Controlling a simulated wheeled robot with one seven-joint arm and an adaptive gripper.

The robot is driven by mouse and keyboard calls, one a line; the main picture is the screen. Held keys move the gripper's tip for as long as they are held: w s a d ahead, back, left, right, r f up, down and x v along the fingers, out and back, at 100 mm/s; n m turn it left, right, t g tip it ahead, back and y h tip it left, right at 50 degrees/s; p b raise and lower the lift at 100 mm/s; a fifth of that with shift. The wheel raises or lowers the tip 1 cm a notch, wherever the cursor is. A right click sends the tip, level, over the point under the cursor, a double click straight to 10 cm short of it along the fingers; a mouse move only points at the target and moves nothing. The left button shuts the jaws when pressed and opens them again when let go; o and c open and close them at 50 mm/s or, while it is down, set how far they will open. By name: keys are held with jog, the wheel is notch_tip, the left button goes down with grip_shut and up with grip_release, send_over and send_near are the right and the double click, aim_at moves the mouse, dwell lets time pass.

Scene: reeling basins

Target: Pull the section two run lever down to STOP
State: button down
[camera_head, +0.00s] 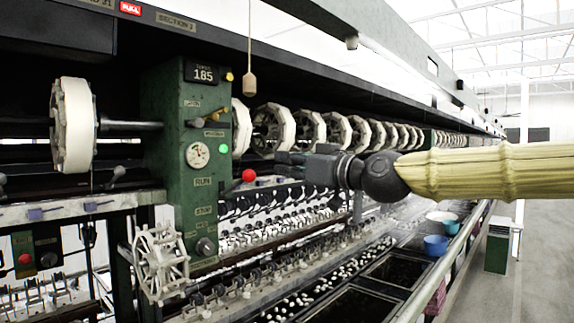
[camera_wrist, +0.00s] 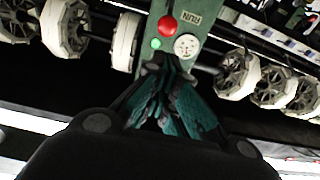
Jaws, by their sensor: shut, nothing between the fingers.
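The run lever has a red ball knob (camera_head: 248,175) on a short arm at the right side of the green section post (camera_head: 165,140). It stands about level with the RUN label (camera_head: 203,182), above a lower plate too small to read surely. In the wrist view the red knob (camera_wrist: 167,25) shows beyond the fingertips, beside the RUN plate (camera_wrist: 189,17), in a picture turned upside down. My gripper (camera_head: 280,158) is shut and empty. It points at the post, right of the knob and slightly above it in the head view, apart from it.
A dial gauge (camera_head: 198,155) and a green lamp (camera_head: 223,149) sit on the post above the lever. White reels (camera_head: 273,130) line up behind my gripper.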

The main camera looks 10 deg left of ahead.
jog(key=shift+p+x, duration=1.5)
jog(key=shift+x, duration=4.35)
jog(key=shift+a, duration=0.1)
jog(key=shift+f, duration=0.2)
jog(key=shift+f+b, duration=0.35)
jog(key=shift+b, duration=0.2)
jog(key=shift+f, duration=0.1)
